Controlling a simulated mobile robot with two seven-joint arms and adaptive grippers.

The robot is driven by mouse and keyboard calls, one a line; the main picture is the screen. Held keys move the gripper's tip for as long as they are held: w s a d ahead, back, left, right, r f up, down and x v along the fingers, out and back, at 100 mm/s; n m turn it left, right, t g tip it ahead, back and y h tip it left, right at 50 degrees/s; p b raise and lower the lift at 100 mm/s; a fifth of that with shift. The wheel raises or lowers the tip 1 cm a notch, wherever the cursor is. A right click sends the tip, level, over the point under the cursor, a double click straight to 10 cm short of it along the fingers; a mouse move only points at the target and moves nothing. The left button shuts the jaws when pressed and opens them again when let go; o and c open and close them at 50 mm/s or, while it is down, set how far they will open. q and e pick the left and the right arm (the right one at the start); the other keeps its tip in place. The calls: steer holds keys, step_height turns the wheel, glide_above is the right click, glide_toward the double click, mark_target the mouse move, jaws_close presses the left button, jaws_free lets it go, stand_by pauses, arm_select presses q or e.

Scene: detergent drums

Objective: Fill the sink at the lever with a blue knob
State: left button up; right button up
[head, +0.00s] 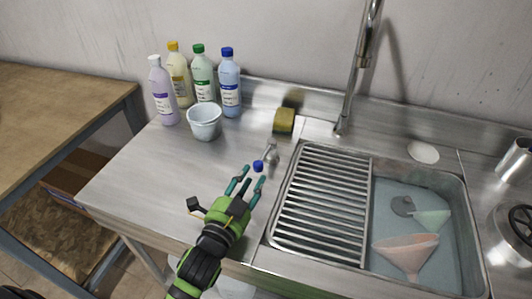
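The lever (271,152) is a short metal piece on the steel counter, left of the sink, with a blue knob (258,166) at its near end. My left gripper (253,175) is green and black with teal fingers. Its fingers are spread apart and empty, with the tips just short of the knob; whether they touch it I cannot tell. The sink (467,245) holds bluish water in its right part, with a pink funnel (405,251), a pale green funnel (431,219) and a grey disc-like piece in it. The tall metal tap (352,80) stands behind it. My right gripper is not in view.
A slatted metal rack (322,205) covers the sink's left part. A white tub (205,122), several bottles (229,85) and a yellow sponge (284,121) stand at the back left. A metal cylinder (516,160) is at the right edge. The counter's left part is clear.

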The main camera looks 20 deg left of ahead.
mark_target(265, 154)
arm_select(q)
steer(key=w, duration=0.5)
steer(key=shift+w+d, duration=0.25)
steer(key=shift+w, duration=0.1)
steer(key=shift+w+d+p, duration=0.2)
steer(key=shift+w+p, duration=0.2)
steer(key=shift+w, duration=1.45)
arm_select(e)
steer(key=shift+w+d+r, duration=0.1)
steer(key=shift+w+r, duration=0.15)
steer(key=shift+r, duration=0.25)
arm_select(q)
jaws_close()
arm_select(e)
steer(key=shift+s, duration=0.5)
